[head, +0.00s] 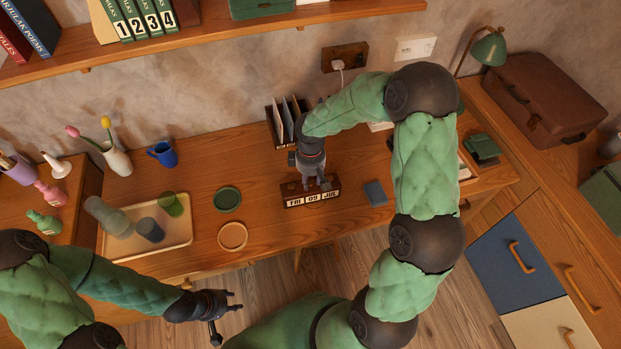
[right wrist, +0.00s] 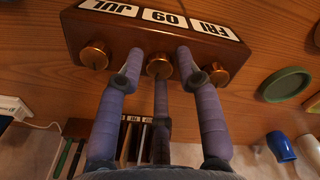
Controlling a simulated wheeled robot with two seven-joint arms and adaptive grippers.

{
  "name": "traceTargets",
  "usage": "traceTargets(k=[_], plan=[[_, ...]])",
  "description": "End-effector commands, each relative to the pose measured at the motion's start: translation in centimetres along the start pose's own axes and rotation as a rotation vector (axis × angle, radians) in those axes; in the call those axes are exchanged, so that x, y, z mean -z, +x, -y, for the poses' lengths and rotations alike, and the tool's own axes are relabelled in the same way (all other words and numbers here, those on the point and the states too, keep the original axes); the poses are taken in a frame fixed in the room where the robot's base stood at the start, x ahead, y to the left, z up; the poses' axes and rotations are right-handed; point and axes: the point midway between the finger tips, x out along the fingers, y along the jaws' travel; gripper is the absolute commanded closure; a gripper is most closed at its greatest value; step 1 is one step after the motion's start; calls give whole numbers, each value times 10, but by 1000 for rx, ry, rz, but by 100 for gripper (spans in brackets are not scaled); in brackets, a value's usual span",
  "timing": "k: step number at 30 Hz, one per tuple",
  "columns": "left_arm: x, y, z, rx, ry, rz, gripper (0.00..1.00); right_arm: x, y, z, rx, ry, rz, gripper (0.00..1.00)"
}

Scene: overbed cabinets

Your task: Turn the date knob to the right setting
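The brown wooden date block (head: 311,192) stands on the desk with three cards reading FRI, 09 and JUL. My right gripper (head: 315,184) is behind the block. In the right wrist view its fingers (right wrist: 159,72) stand apart on both sides of the middle knob, with narrow gaps visible. A third finger lies below that knob. My left gripper (head: 234,302) is open and empty before the desk.
A tray with cups (head: 150,238), a green coaster (head: 227,199) and a tan coaster (head: 232,236) lie left of the block. A dark blue notebook (head: 375,193) lies to its right. A letter holder (head: 285,122) stands behind, close to my right arm.

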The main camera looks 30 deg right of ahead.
Motion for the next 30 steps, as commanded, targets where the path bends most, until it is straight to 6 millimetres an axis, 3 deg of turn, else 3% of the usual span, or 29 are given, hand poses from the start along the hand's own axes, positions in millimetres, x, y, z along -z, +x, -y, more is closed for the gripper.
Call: traceTargets(k=[1, 3, 11, 22, 30], plan=[[0, 0, 0, 0, 0, 0, 60, 0, 0, 0, 0, 0, 0, 88], [0, 0, 0, 0, 0, 0, 60, 0, 0, 0, 0, 0, 0, 100], [0, 3, 1, 0, 0, 0, 60, 0, 1, 0, -1, 52, -1, 100], [1, 16, 6, 0, 0, 0, 60, 0, 1, 0, 0, 374, 0, 100], [1, 17, 6, 0, 0, 0, 60, 0, 0, 0, 0, 422, 0, 100]])
